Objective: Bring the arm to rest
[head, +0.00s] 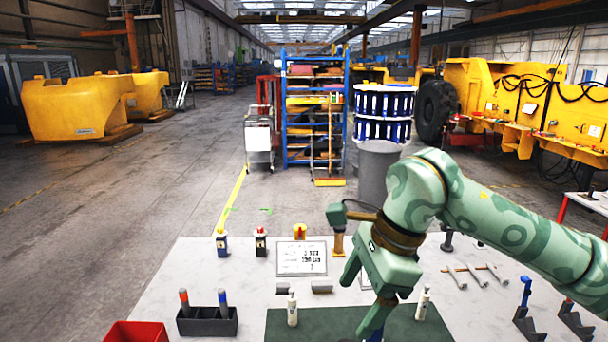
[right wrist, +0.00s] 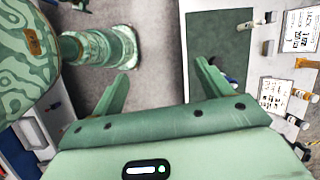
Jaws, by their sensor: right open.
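My right arm (head: 500,222) comes in from the right in the head view, patterned in two greens. It bends down over the pale worktable (head: 190,270). Its right gripper (head: 360,295) is open and hangs above the dark green mat (head: 340,318), with one finger in front of the mat. The right wrist view shows both fingers spread, with nothing between the right gripper's fingertips (right wrist: 164,70). Grey floor and the table's edge lie beyond them. My left gripper is in neither view.
White bottles (head: 292,309) (head: 422,303) stand near the gripper, one on each side. A framed sign (head: 301,258) stands behind. A black holder (head: 207,322) with two markers and a red bin (head: 136,332) are at left. Metal rods (head: 478,274) and black brackets (head: 528,324) are at right.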

